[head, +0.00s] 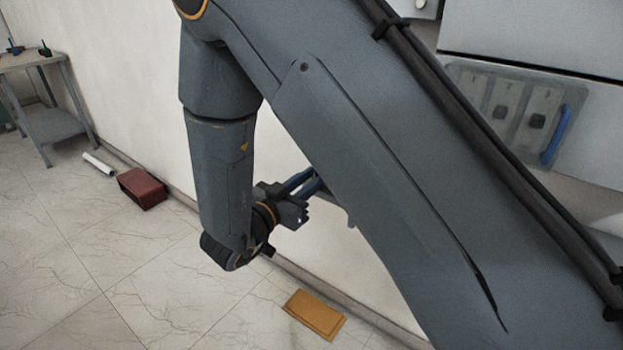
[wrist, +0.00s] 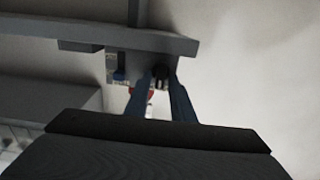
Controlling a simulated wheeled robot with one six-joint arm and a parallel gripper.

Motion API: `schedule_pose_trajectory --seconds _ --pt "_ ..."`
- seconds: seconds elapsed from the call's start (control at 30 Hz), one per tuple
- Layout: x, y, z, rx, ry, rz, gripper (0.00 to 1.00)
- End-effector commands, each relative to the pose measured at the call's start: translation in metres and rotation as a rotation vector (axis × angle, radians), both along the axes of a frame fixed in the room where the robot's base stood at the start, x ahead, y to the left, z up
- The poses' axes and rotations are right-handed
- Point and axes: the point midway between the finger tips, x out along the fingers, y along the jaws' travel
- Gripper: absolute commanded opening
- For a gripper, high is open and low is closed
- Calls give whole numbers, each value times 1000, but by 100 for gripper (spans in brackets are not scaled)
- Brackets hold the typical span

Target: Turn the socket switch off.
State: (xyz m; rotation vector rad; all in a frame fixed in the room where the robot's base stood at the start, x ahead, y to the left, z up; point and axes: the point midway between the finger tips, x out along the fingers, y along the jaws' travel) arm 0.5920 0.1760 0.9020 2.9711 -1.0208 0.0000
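My gripper (wrist: 160,82) shows two blue fingers in the wrist view, with a narrow gap between them. A small dark rounded part (wrist: 160,74), possibly the socket switch, sits between or just beyond the fingertips. I cannot tell whether the fingers touch it. A small red and white part (wrist: 150,94) shows in the gap below it. In the head view my gripper (head: 308,184) is beside the pale wall, and my arm hides its fingertips and whatever is in front of them.
In the head view, a grey panel (head: 515,115) with dark squares and a blue handle (head: 556,134) is at right. A red box (head: 142,188) and orange board (head: 314,315) lie on the floor.

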Motion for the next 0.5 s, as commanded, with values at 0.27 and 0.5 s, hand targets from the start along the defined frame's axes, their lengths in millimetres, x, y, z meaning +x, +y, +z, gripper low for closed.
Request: schedule_pose_trajectory --seconds 0.27,0.5 --pt "0 0 0 -4 3 -1 0" --pt "-1 0 2 -58 45 -1 0"
